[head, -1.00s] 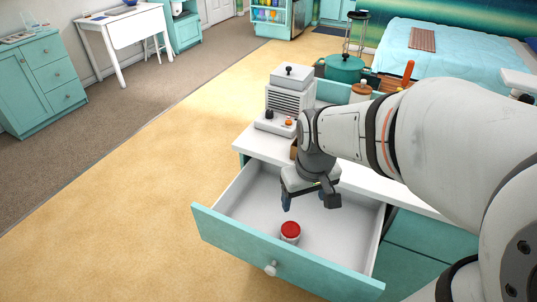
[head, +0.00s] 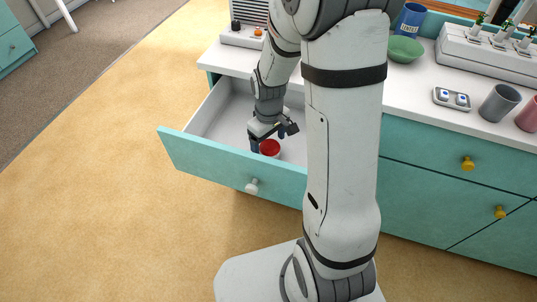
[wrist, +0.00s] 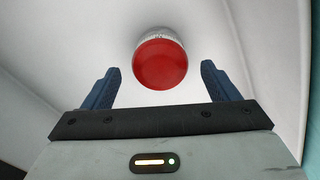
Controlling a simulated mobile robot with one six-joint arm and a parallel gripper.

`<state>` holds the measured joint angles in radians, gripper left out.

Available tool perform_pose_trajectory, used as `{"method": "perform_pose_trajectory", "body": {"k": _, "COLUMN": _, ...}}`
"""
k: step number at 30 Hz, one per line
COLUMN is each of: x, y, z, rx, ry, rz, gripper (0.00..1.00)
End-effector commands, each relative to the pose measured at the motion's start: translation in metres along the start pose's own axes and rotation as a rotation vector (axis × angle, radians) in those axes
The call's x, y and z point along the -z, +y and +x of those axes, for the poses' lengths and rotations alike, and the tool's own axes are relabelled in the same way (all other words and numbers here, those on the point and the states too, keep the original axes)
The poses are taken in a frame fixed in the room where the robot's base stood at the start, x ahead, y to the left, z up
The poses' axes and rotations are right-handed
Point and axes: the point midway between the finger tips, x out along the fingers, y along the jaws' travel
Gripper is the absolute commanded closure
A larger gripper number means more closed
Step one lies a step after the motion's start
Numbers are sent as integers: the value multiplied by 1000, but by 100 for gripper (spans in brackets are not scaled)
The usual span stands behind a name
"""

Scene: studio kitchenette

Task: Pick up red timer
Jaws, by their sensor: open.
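The red timer (head: 270,147) is a short round thing with a red top and a white lower body. It sits inside the open teal drawer (head: 225,159). My gripper (head: 270,143) is down in the drawer, right by the timer. In the wrist view my gripper (wrist: 159,88) is open, with one blue finger to each side. The timer (wrist: 160,63) shows there between and just beyond the fingertips, with a gap on both sides. The timer's base is mostly hidden under its red top.
The drawer's white walls surround my gripper, and its front has a white knob (head: 252,187). On the white counter (head: 420,96) stand a green bowl (head: 404,49), a blue cup (head: 411,19), a grey cup (head: 499,103) and a pink cup (head: 529,115). The rest of the drawer floor looks clear.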

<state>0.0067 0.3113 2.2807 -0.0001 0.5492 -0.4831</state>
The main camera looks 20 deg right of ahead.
Motion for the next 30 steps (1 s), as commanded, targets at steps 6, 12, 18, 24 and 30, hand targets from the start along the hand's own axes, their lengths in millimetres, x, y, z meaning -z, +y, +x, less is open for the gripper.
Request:
{"method": "perform_pose_trajectory", "body": {"k": 6, "x": 0, "y": 0, "z": 28, "rx": 1, "ry": -1, "rz": 1, "gripper": 19}}
{"method": "perform_pose_trajectory", "body": {"k": 12, "x": 1, "y": 0, "z": 30, "rx": 0, "ry": 0, "rz": 2, "gripper": 19}}
{"method": "perform_pose_trajectory", "body": {"k": 18, "x": 0, "y": 1, "z": 30, "rx": 0, "ry": 0, "rz": 2, "gripper": 30}}
{"method": "perform_pose_trajectory", "body": {"k": 24, "x": 0, "y": 1, "z": 30, "rx": 0, "ry": 0, "rz": 3, "gripper": 46}}
{"method": "perform_pose_trajectory", "body": {"k": 30, "x": 0, "y": 1, "z": 30, "rx": 0, "ry": 0, "rz": 3, "gripper": 62}}
